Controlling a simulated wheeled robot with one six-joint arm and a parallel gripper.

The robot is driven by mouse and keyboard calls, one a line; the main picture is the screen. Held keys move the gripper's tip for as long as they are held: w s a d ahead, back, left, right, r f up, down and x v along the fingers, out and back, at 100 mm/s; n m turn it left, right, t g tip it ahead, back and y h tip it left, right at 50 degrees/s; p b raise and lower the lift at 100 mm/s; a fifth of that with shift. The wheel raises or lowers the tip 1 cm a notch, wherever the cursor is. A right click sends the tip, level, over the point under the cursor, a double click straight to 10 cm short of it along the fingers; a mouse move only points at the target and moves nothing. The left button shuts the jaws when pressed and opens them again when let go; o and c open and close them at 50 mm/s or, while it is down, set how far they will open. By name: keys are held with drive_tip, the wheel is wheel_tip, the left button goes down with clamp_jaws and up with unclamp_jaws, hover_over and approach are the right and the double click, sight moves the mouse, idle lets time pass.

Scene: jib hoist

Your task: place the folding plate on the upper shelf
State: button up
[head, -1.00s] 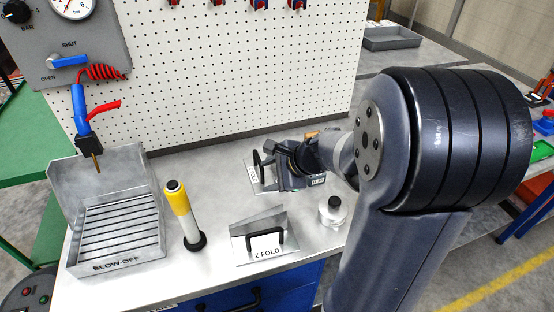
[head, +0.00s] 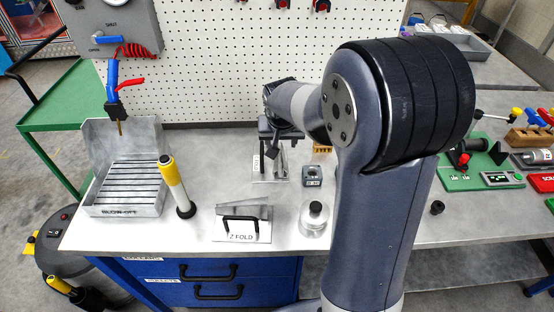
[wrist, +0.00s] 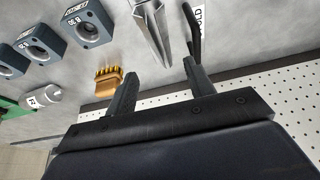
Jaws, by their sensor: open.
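Two folded metal plates with black handles stand on the bench. One, labelled Z FOLD (head: 258,232), is at the front middle. The other plate (head: 283,165) is farther back, near the pegboard, and its label is only partly readable. My gripper (head: 280,137) is above this rear plate, partly hidden by my wrist. In the wrist view my gripper (wrist: 160,70) is open and empty, its two fingers apart. The rear plate's metal (wrist: 150,28) lies beyond the gap between them, and its black handle (wrist: 190,25) is near the right fingertip. I cannot identify an upper shelf.
A yellow-and-white cylinder (head: 174,184) and blow-off tray (head: 125,211) are at left. The pegboard (head: 215,85) rises behind.

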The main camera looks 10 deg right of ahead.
sight(280, 156)
drive_tip(key=shift+p+x, duration=0.65)
drive_tip(key=shift+x, duration=4.15)
drive_tip(key=shift+s+a, duration=0.1)
drive_tip(key=shift+c, duration=0.2)
clamp_jaws()
